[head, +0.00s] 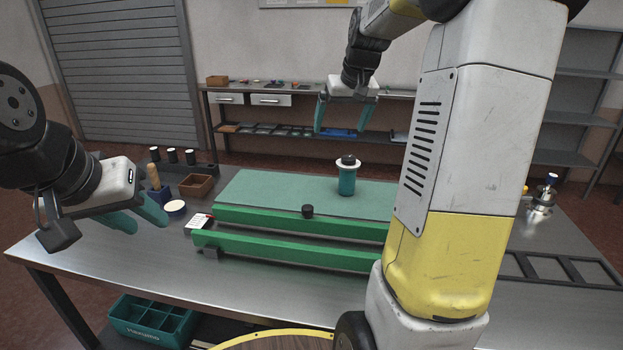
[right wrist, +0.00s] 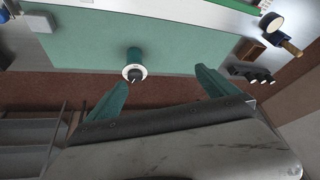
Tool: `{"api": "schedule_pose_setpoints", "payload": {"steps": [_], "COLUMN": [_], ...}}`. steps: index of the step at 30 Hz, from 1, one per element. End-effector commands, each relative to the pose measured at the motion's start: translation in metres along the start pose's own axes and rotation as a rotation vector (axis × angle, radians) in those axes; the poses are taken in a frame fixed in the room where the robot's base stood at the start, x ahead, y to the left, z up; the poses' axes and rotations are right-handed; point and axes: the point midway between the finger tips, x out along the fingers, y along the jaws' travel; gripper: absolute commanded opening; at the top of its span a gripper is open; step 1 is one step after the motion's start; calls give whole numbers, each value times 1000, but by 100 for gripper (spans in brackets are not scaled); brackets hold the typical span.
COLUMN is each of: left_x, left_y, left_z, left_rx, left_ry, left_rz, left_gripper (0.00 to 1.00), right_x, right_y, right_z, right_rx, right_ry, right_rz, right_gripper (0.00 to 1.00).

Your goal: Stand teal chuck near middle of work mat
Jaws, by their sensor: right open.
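The teal chuck (head: 347,182), a teal cylinder with a white collar and dark top, stands upright on the green work mat (head: 270,190), right of its middle in the head view. It also shows in the right wrist view (right wrist: 135,57), beyond the fingertips and nearer the left finger. My right gripper (head: 342,131) is open and empty, above and behind the chuck, not touching it; it also shows in the right wrist view (right wrist: 162,80). My left gripper (head: 148,226) is open and empty over the bench's left side, away from the mat.
Left of the mat are a brown box (head: 197,187), a wooden-handled tool (head: 153,177), a round pale-topped item (head: 175,208) and a rack of black cylinders (head: 173,157). A dark knob (head: 307,211) is at the mat's front edge. My right arm hides the mat's right part.

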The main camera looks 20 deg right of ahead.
Motion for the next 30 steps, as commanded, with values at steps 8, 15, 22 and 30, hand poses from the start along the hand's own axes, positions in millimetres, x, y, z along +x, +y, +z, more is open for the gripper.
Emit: {"api": "schedule_pose_setpoints", "payload": {"steps": [8, 15, 22, 30], "left_x": [0, 0, 0, 0], "left_y": [0, 0, 0, 0], "left_z": [0, 0, 0, 0], "left_rx": [0, 0, 0, 0], "left_ry": [0, 0, 0, 0], "left_rz": [0, 0, 0, 0], "left_gripper": [36, 36, 36, 36], "right_x": [-76, -92, -90, -89], "right_y": [-77, -113, -122, -122], "right_z": [117, 218, 259, 260], "right_rx": [-30, -51, -58, -57], "right_ry": [57, 87, 95, 94], "right_rz": [-78, -125, -142, -143], "right_gripper": [98, 98, 98, 98]}}
